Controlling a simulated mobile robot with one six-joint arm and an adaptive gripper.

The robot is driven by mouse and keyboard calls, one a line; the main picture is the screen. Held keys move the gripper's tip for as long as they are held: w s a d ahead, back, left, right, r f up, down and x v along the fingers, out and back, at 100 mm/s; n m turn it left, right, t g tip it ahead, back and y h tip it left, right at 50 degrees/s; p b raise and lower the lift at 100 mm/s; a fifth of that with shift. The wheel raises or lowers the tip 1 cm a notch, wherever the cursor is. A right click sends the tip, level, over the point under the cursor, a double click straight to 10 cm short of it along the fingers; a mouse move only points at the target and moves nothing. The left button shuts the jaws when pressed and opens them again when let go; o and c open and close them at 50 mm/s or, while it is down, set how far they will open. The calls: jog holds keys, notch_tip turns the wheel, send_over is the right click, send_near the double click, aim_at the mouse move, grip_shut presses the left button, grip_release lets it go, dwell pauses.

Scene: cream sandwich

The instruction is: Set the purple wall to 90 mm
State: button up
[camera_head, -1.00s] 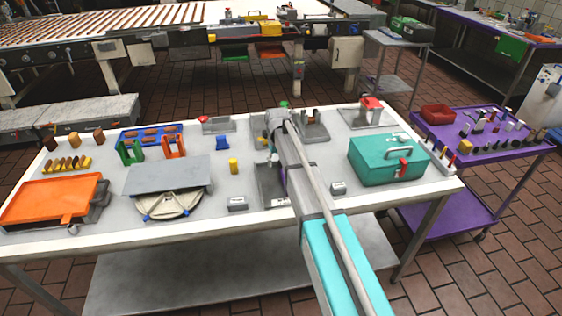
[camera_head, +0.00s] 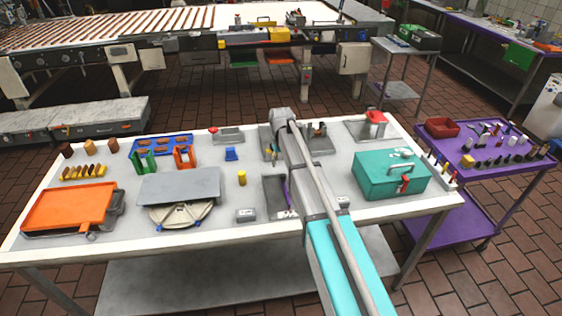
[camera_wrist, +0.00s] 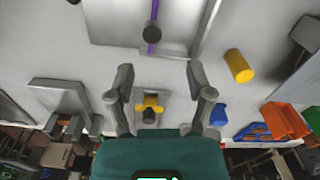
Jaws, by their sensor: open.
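The purple wall (camera_wrist: 153,14) is a thin upright strip in a grey tray (camera_wrist: 112,22), with a dark round knob (camera_wrist: 151,33) at its near end. In the head view the purple wall (camera_head: 287,194) and tray (camera_head: 272,188) lie just left of my arm, partly hidden by it. My gripper (camera_wrist: 160,72) is open and empty in the wrist view. Its fingers are below the knob in the picture, apart from it. A yellow piece with a dark knob (camera_wrist: 148,107) shows between and beyond the fingers, on a small grey fixture. I cannot read the wall's setting.
A yellow cylinder (camera_head: 242,178) and a blue piece (camera_head: 231,154) stand left of the tray. A teal box (camera_head: 390,175) is right of my arm. An orange tray (camera_head: 65,205) and grey plate (camera_head: 180,186) are further left. Grey fixtures line the table's back.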

jog(key=shift+r+p, duration=3)
jog(key=shift+r, duration=0.35)
jog(key=s+d+f+m+b, duration=0.1)
jog(key=s+d+f+b, duration=0.2)
jog(key=s, duration=0.6)
jog(key=s+d+f+m+b, duration=0.1)
jog(key=s+d+f+b, duration=0.2)
jog(key=s+f+b, duration=0.3)
jog(key=s+d+f+m+b, duration=0.1)
jog(key=s+d+f+b, duration=0.3)
jog(key=s, duration=0.9)
jog(key=shift+s+f+b, duration=0.3)
jog(key=shift+f+b, duration=0.25)
notch_tip(320, 180, up, 14)
jog(key=n+p, duration=1.2)
jog(key=p, duration=0.2)
send_over(283, 175)
jog(key=shift+d+f, duration=0.1)
jog(key=shift+f, duration=0.1)
jog(key=shift+f+b, duration=0.15)
jog(key=shift+b, duration=0.2)
notch_tip(283, 175, down, 14)
jog(key=b, duration=1.3)
jog(key=shift+r, duration=0.25)
